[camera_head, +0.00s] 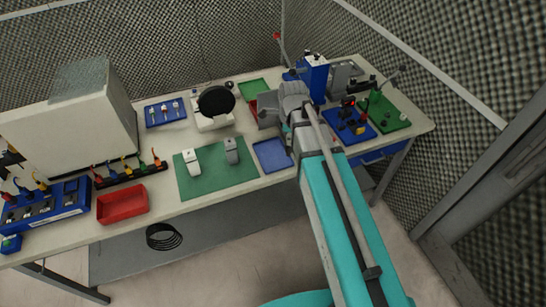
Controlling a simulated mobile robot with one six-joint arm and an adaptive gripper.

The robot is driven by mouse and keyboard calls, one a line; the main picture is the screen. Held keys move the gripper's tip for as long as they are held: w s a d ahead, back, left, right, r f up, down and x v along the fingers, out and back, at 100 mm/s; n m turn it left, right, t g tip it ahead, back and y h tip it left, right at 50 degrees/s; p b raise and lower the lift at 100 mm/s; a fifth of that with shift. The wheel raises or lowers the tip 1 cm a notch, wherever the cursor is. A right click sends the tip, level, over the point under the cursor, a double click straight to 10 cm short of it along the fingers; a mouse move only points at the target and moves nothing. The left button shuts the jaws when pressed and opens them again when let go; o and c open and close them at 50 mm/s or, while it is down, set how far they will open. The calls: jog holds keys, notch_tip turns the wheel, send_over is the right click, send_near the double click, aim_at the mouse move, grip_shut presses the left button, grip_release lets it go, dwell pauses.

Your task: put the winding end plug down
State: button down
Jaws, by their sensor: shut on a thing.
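My gripper (264,110) is over the back middle of the workbench, at the end of my teal arm. It points left, just above and behind a blue tray. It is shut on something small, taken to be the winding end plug. The plug itself cannot be made out, as the gripper and wrist hide it. I cannot tell whether it touches anything below.
The blue tray (271,156) looks empty. A green mat (216,176) holds two small devices. A red bin (122,204), a round black-topped device (216,101), a green tray (253,88) and a blue fixture board (348,127) stand around. Foam walls enclose the bench.

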jog(key=s+a, duration=0.2)
jog(key=shift+a+f, duration=0.3)
jog(key=shift+f, duration=0.05)
jog(key=w+a+f+b, duration=0.2)
jog(key=w+f+b, duration=0.7)
jog(key=w, duration=0.4)
dwell(0.3)
jog(key=shift+w+a+f+b, duration=0.1)
jog(key=shift+w+f+b, duration=0.1)
jog(key=shift+f+b, duration=0.9)
jog(key=shift+w+f+b, duration=0.2)
jog(key=shift+f+b, duration=0.75)
jog(key=shift+b, duration=0.2)
